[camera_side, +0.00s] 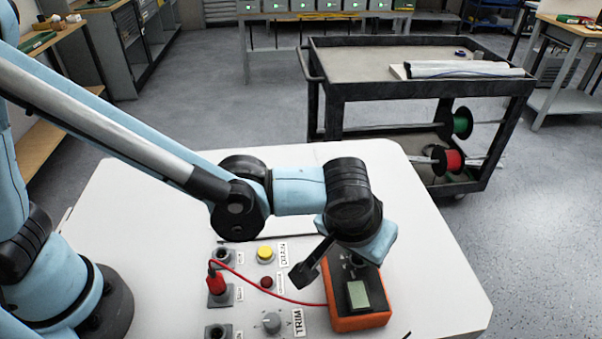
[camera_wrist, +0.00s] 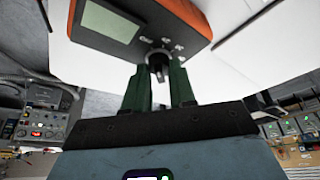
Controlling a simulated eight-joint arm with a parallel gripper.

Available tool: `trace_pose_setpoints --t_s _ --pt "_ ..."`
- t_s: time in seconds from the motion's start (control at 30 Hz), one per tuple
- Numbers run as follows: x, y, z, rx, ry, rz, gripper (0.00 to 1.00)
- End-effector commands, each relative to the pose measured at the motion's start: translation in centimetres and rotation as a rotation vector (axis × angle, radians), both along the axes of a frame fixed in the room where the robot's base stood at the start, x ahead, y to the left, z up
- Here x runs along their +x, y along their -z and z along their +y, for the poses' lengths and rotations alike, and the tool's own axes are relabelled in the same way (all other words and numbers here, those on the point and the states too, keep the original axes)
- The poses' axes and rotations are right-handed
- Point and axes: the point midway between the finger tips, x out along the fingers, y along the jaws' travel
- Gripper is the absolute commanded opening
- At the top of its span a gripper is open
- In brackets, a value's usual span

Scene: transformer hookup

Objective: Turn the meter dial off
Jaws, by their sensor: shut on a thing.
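The meter is an orange and dark box (camera_side: 358,323) with a pale green screen (camera_side: 358,294), lying on the white table. In the wrist view the meter (camera_wrist: 175,12) fills the top, its screen (camera_wrist: 105,24) at the upper left. The small dark meter dial (camera_wrist: 157,58) sits between the tips of my gripper (camera_wrist: 158,74), whose two dark green fingers are shut on it. Printed marks ring the dial, but its setting cannot be read. In the side view my wrist hides the dial and most of the fingers.
On the white table (camera_side: 440,270), left of the meter, are a yellow button (camera_side: 265,253), a red button (camera_side: 266,282), a TRIM knob (camera_side: 271,321) and several sockets. A red plug (camera_side: 216,279) stands in one; its red lead (camera_side: 262,291) runs to the meter. A cart (camera_side: 420,95) stands behind.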

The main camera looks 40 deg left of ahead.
Motion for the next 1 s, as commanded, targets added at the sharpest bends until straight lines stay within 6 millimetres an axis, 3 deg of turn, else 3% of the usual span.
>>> trace_pose_setpoints --t_s 0.4,1.0 --pt "0.01 0.04 -0.10 0.000 -0.217 0.002 0.00" --pt "0.03 0.03 -0.08 -0.001 -0.256 0.002 0.00"
